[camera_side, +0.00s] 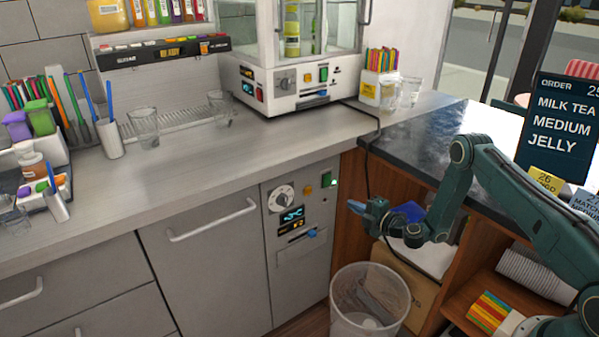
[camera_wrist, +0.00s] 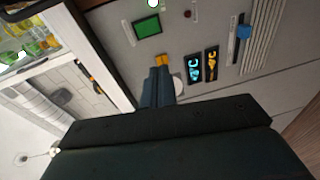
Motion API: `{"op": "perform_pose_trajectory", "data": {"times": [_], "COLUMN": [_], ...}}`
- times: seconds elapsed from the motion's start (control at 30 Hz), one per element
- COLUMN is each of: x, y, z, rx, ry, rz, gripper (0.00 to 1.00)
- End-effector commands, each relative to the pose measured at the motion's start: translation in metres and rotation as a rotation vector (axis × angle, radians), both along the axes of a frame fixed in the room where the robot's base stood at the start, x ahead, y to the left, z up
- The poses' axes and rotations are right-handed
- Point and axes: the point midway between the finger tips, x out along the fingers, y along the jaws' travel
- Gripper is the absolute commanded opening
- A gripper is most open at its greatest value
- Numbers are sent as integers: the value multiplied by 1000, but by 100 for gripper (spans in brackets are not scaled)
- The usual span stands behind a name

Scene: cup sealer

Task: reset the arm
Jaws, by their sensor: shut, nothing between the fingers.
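My gripper (camera_side: 357,208) is in the air in front of the cabinet's control panel (camera_side: 299,208), above the waste bin. Its blue fingers are together and empty. In the wrist view the shut fingers (camera_wrist: 159,84) appear in front of the panel, near its orange button (camera_wrist: 162,60); I cannot tell the gap between them. The panel has a green button (camera_wrist: 147,28), lit displays (camera_wrist: 195,68), a blue lever (camera_wrist: 244,31) and a dial (camera_wrist: 180,86) partly hidden by the fingers.
A waste bin (camera_side: 369,300) stands below my gripper. A dark counter (camera_side: 425,135) and wooden shelves (camera_side: 461,296) are at the right. Clear cups (camera_side: 144,128) stand on the steel counter (camera_side: 200,170), whose front middle is clear. An order screen (camera_side: 560,132) stands at right.

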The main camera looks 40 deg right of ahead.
Motion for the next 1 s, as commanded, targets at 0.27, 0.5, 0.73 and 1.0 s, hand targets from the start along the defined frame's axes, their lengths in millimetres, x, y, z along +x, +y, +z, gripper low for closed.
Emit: {"op": "perform_pose_trajectory", "data": {"times": [0.27,0.5,0.73,1.0], "x": [16,18,9,-14], "y": [36,68,98,127], "z": [62,111,158,205], "rx": [87,162,229,304], "ry": [25,93,197,351], "rz": [147,255,336,372], "gripper": [0,0,0,0]}}
